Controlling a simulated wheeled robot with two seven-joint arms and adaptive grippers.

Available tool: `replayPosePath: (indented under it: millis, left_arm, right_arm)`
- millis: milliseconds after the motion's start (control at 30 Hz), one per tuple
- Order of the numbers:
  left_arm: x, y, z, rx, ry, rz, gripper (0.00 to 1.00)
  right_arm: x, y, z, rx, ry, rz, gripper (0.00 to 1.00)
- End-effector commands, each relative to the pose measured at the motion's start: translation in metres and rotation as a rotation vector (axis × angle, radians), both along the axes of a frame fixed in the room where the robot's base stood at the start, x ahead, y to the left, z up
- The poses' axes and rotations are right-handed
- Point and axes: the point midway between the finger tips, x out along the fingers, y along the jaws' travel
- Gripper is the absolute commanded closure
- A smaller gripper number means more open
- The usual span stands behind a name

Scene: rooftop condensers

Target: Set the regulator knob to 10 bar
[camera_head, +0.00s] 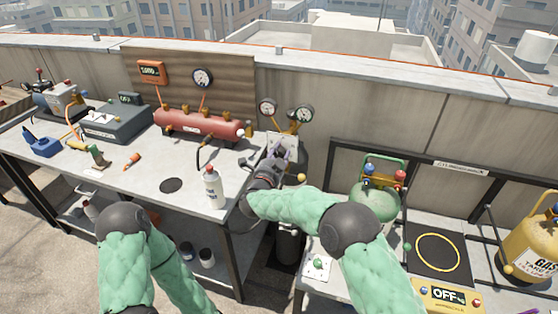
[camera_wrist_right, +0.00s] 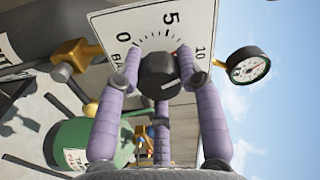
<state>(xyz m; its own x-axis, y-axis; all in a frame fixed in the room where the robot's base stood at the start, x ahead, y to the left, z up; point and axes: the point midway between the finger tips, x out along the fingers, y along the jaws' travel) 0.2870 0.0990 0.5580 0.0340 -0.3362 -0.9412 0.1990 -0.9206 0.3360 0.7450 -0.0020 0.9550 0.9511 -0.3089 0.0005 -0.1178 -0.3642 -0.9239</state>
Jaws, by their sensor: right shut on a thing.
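The regulator knob (camera_wrist_right: 160,76) is black and round, with a pale mark on its face that points toward the right side of the picture, near the 10 side. Behind it is a white scale plate (camera_wrist_right: 150,30) marked 0, 5 and 10, partly hidden by the knob and fingers. My right gripper (camera_wrist_right: 158,85) has its purple fingers closed around the knob. In the head view, my right gripper (camera_head: 277,155) is at the regulator below two round gauges (camera_head: 286,111), and hides the knob. My left gripper is out of view; only its green arm shows at the lower left.
Left of the regulator, a workbench (camera_head: 145,180) holds a red tank (camera_head: 200,124), a white bottle (camera_head: 212,188) and tools. To the right are a green cylinder (camera_head: 374,198), a black plate with a yellow ring (camera_head: 437,250) and a yellow gas cylinder (camera_head: 533,250).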

Motion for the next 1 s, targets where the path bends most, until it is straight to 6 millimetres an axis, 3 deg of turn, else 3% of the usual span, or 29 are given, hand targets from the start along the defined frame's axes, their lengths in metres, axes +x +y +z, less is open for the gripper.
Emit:
replayPosePath:
  millis: [133,500,1000]
  left_arm:
    - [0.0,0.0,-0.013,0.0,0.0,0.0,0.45]
    - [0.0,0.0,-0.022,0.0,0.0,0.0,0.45]
    - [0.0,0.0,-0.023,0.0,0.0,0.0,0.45]
  right_arm:
    - [0.0,0.0,-0.003,0.116,-0.037,0.0,0.95]
    - [0.0,0.0,-0.002,0.316,-0.1,0.0,0.95]
    - [0.0,0.0,-0.001,0.375,-0.12,0.0,0.95]
